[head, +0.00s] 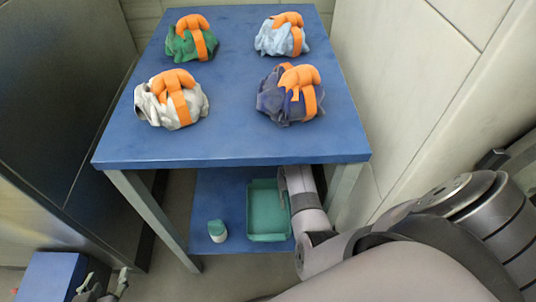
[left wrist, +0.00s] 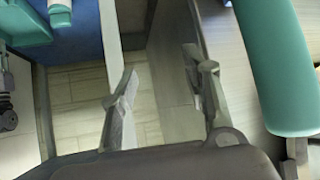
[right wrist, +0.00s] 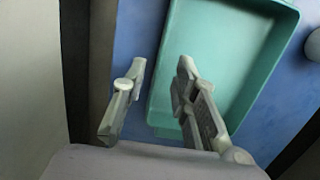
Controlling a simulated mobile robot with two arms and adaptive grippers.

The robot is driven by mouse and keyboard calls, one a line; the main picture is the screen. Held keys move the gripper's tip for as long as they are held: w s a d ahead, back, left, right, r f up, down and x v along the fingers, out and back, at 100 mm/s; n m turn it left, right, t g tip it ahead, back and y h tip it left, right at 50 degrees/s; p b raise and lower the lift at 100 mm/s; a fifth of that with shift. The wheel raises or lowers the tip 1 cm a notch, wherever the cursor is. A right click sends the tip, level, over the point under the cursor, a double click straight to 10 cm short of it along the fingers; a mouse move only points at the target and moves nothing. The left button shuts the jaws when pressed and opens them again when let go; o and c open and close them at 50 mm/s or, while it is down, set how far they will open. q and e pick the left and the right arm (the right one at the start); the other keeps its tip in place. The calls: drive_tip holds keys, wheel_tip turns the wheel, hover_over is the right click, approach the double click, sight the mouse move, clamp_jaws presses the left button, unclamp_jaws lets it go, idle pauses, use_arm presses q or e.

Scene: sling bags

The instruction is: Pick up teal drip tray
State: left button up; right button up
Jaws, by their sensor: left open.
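The teal drip tray (head: 267,212) lies on the blue lower shelf under the table. It fills much of the right wrist view (right wrist: 225,60), and part of it shows at the upper left of the left wrist view (left wrist: 22,28). My right arm reaches under the tabletop, which hides its gripper in the head view. My right gripper (right wrist: 163,85) is open, with one finger outside the tray's side wall and the other over its inside; contact is unclear. My left gripper (left wrist: 162,85) is open and empty, away from the tray, low at the left in the head view (head: 106,284).
A white bottle with a teal cap (head: 217,232) stands left of the tray on the lower shelf (head: 215,190). Several bundled bags with orange straps sit on the blue tabletop (head: 230,145). A table leg (head: 155,215) and walls bound the space. A teal cylinder (left wrist: 272,65) is near my left gripper.

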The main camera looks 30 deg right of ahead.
wheel_tip(320, 180, down, 2)
drive_tip(key=shift+s+f+b, duration=0.15)
drive_tip(key=shift+f+b, duration=0.05)
drive_tip(key=shift+b, duration=0.5)
wheel_tip(320, 180, down, 2)
drive_tip(key=shift+s+a+f+b, duration=0.15)
drive_tip(key=shift+f+b, duration=0.1)
drive_tip(key=shift+b, duration=0.45)
use_arm(q)
drive_tip(key=w+d+r+t+h, duration=0.1)
drive_tip(key=w+r+t, duration=0.2)
drive_tip(key=r, duration=0.3)
drive_tip(key=w+d+r+t+h, duration=0.1)
drive_tip(key=w+d+r+t, duration=0.1)
drive_tip(key=r+t, duration=0.3)
drive_tip(key=shift+w+d+r, duration=0.2)
drive_tip(key=shift+w+r, duration=0.3)
drive_tip(key=shift+w, duration=0.1)
use_arm(e)
drive_tip(key=shift+c, duration=0.6)
clamp_jaws()
